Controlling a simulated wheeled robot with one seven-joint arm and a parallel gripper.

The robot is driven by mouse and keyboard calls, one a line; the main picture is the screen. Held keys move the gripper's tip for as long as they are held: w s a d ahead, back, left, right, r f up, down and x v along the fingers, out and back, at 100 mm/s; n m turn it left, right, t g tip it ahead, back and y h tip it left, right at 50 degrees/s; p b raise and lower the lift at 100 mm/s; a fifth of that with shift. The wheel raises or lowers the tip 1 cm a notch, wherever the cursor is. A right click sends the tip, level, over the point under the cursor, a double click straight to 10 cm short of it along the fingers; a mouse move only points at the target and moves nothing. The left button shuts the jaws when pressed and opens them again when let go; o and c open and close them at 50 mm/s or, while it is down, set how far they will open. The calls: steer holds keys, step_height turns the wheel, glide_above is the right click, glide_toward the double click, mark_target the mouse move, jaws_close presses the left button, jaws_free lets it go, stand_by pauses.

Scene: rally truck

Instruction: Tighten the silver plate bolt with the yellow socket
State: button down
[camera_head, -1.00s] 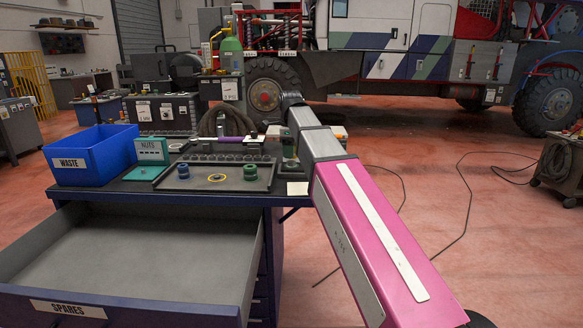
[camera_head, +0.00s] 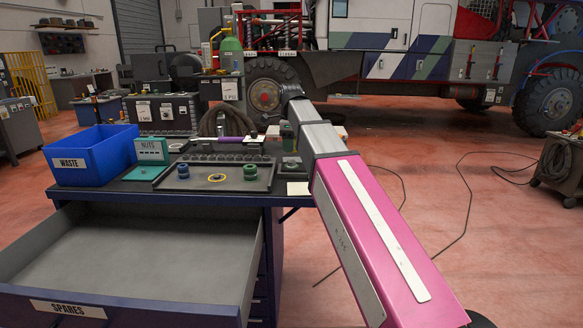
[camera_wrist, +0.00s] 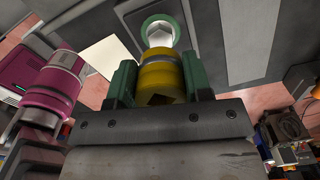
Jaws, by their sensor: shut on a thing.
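My gripper (camera_wrist: 165,82) has green fingers and is shut on the yellow socket (camera_wrist: 163,72), whose dark hexagonal opening shows in the wrist view. Just beyond the socket, a pale silver hexagonal bolt head (camera_wrist: 161,34) sits inside a green ring on a grey surface. The socket overlaps the ring's near edge in this view; I cannot tell whether they touch.
A dark tray (camera_head: 215,185) holds a blue socket (camera_head: 183,171), a yellow ring (camera_head: 217,178) and a green socket (camera_head: 250,172). A white paper (camera_head: 298,188) lies to its right. The blue waste bin (camera_head: 90,155) stands left. The spares drawer (camera_head: 130,270) is open and empty.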

step_height(320, 180, up, 4)
steer(key=shift+f, duration=0.1)
stand_by(0.4)
stand_by(0.5)
steer(key=shift+s+d+r, duration=0.75)
steer(key=shift+s+d, duration=0.1)
steer(key=shift+s, duration=0.1)
steer(key=shift+s+d+r, duration=0.75)
steer(key=shift+s+d, duration=0.1)
steer(key=shift+s, duration=0.05)
